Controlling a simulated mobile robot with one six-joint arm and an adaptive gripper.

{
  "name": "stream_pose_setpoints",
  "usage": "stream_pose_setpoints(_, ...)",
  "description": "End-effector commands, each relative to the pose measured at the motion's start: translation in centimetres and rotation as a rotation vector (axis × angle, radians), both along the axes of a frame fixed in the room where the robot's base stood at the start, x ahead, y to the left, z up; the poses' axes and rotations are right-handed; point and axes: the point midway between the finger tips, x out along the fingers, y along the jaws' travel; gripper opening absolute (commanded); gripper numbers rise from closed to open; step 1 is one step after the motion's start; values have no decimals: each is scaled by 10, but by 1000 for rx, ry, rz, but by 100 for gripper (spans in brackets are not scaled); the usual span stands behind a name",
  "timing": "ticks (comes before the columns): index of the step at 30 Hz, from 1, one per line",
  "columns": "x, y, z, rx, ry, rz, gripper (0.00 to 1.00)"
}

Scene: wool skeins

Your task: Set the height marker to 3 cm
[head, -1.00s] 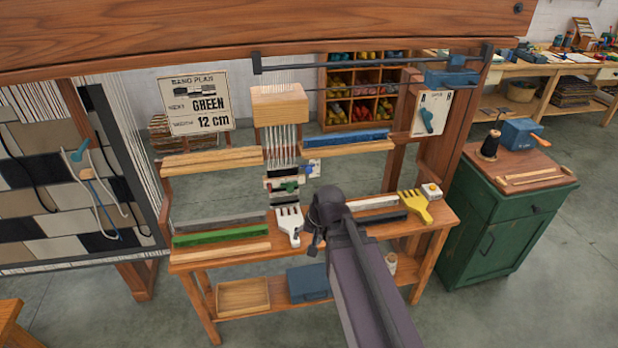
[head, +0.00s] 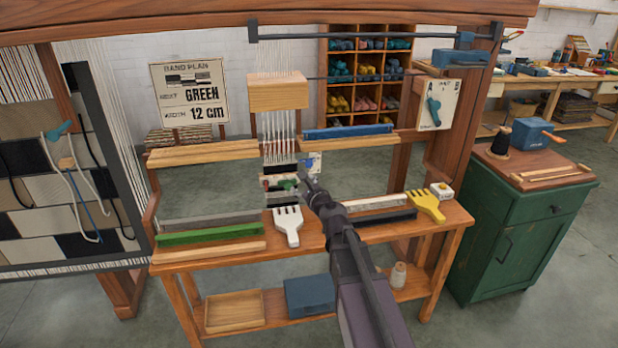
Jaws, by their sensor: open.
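A narrow strip of white warp threads (head: 280,140) hangs at the middle of the loom, with dark and pale woven bands at its lower end. A small green piece (head: 286,184) sits across these bands. A small pale card with a blue spot (head: 312,160) is just right of the threads. I cannot tell which small part is the height marker, and no scale reading is legible. My gripper (head: 307,181) is open, small in the view, close to the right of the green piece. I see nothing held, and cannot tell whether it touches anything. My arm hides part of the bench.
The bench (head: 205,264) carries a green bar (head: 208,234), a white comb (head: 288,227), a yellow comb (head: 427,204) and several other bars. A sign (head: 190,92) reads GREEN, 12 cm. A green cabinet (head: 515,235) stands at the right, with open floor around it.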

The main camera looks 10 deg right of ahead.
Motion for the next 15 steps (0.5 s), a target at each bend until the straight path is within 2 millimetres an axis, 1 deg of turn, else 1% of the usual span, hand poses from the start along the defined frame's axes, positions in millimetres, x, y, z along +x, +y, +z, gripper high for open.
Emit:
stream_pose_setpoints(1,7,-10,-13,93,-3,-50,77)
stream_pose_setpoints(6,18,-38,-24,361,-11,-187,77)
stream_pose_setpoints(10,21,-49,-28,473,-14,-243,77)
stream_pose_setpoints(15,22,-54,-28,514,-16,-263,77)
